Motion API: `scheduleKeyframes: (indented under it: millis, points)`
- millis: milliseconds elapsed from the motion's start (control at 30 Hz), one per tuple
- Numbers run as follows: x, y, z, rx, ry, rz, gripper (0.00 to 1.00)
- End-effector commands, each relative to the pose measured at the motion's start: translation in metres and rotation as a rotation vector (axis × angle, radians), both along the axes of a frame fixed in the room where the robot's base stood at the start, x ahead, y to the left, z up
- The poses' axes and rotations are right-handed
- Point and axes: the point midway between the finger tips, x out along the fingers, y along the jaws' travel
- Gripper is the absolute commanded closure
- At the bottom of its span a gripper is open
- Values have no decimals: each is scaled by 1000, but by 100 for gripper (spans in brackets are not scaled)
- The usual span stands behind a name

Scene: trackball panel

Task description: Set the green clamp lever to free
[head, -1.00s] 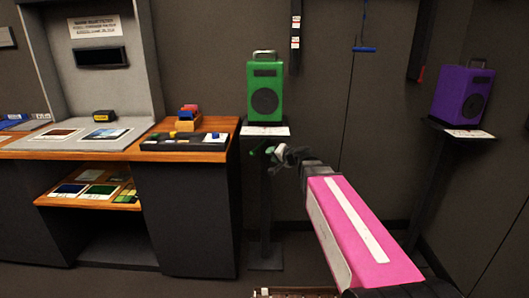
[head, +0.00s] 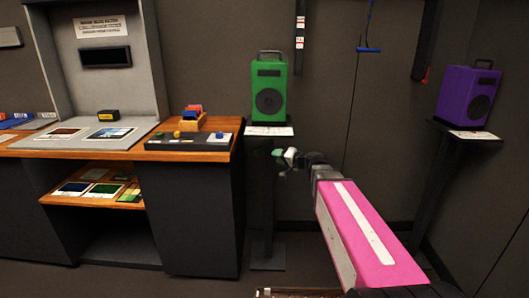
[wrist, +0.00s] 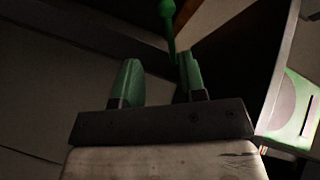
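The green clamp lever (wrist: 168,25) shows at the top of the wrist view, a thin bar with a round knob. Its lower end runs down close to the right finger; I cannot tell whether they touch. In the head view the lever is small and partly hidden by my gripper (head: 284,156), just below the shelf of the green speaker stand (head: 268,131). My gripper also shows in the wrist view (wrist: 157,75), with its two greenish fingers apart and nothing clearly held between them. The lever's setting cannot be read.
A green speaker (head: 268,88) stands on the shelf above my gripper. A purple speaker (head: 466,95) stands on a shelf at the right. A wooden desk (head: 222,155) is at the left. A green-and-white card (wrist: 297,112) shows at the right of the wrist view.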

Motion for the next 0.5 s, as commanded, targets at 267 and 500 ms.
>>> scheduleKeyframes:
  millis: [267,500]
  points:
    - [33,10,-3,109,-133,112,62]
    - [46,31,-2,114,-140,118,62]
